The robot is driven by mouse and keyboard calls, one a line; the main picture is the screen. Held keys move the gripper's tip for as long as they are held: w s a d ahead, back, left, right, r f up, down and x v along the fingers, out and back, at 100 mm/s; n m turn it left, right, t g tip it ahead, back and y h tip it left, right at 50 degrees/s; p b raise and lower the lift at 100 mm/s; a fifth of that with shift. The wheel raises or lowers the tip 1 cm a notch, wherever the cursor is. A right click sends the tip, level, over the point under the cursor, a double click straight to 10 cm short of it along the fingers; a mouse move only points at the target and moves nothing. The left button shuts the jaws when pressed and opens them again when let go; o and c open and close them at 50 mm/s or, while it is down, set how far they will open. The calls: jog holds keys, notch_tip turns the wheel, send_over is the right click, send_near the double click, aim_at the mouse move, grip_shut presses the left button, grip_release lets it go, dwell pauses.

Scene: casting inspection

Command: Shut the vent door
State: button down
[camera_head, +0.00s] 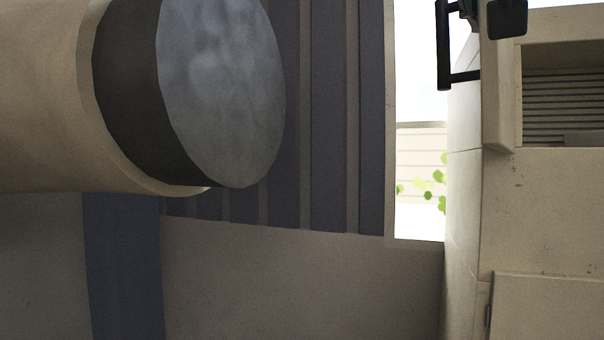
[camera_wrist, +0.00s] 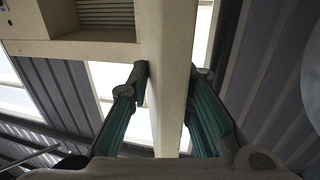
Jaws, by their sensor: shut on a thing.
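The vent door (camera_wrist: 168,75) is a beige panel seen edge-on in the wrist view. It also stands out beside the vent opening in the head view (camera_head: 500,95). The vent opening (camera_head: 565,95) has dark horizontal slats and is uncovered; it shows at the top left of the wrist view (camera_wrist: 105,12). My gripper (camera_wrist: 170,75), with teal pads, has one finger on each side of the panel and is shut on it. In the head view only dark parts of my gripper (camera_head: 488,12) show at the top edge, with the rest out of frame.
A black U-shaped bar (camera_head: 443,45) stands left of the door in the head view. The beige cabinet (camera_head: 545,220) fills the right side, with a lower panel (camera_head: 545,305). A dark ribbed wall (camera_head: 330,130) and a bright window (camera_head: 420,170) lie to the left.

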jog(key=shift+w+f, duration=0.45)
dwell(0.5)
jog(key=c, duration=1.6)
grip_release()
jog(key=shift+d, duration=0.1)
jog(key=v, duration=1.2)
jog(key=shift+s+r, duration=0.35)
jog(key=shift+r, duration=0.05)
